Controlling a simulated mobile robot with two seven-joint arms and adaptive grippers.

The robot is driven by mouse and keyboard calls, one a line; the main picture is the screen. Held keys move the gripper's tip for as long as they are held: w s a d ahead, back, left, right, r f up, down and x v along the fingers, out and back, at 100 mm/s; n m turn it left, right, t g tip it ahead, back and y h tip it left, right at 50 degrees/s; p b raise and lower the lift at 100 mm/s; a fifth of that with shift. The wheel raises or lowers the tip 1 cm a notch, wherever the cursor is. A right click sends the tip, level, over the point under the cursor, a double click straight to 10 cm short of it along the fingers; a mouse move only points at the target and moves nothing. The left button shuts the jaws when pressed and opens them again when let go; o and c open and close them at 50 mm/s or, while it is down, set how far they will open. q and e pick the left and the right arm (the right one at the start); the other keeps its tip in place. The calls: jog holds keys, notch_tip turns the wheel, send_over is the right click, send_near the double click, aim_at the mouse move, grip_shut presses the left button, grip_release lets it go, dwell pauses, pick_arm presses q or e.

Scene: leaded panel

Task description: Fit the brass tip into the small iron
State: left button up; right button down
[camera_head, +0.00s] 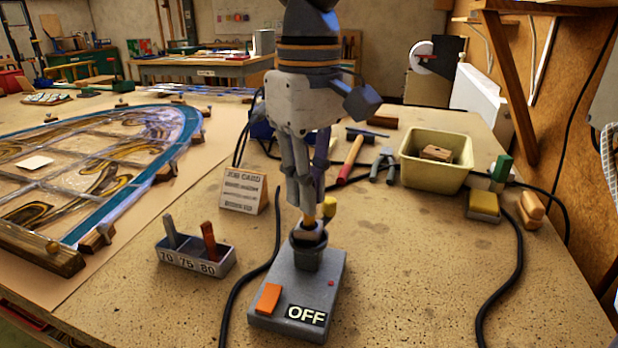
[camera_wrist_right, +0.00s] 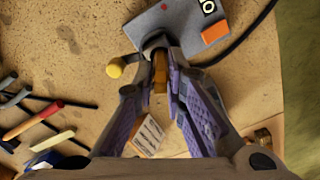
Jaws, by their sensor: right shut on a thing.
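My right gripper (camera_head: 307,205) points down over the grey iron station (camera_head: 325,275), which has an orange switch and an OFF label. It is shut on the yellow-brown brass tip (camera_head: 308,222). In the right wrist view, the tip (camera_wrist_right: 160,75) stands between the fingertips, its far end at the dark round socket (camera_wrist_right: 157,42). In the head view, this socket (camera_head: 306,256) rises from the station's back, directly below the tip. The fingers and the socket's rim hide how far the tip is in. I cannot make out a separate small iron. My left gripper is not in view.
A grey rack (camera_head: 195,260) marked 70, 75, 80 holds a grey and a copper-brown piece. A job card (camera_head: 243,190) stands behind. A yellow knob (camera_wrist_right: 115,68) sits beside the socket. Black cables cross the bench. A cream bin (camera_head: 437,160) and yellow sponge (camera_head: 483,206) are at right.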

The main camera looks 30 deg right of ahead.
jog(key=shift+f, duration=1.05)
jog(key=c, duration=1.6)
grip_release()
jog(key=shift+o, duration=0.2)
notch_tip(320, 180, up, 12)
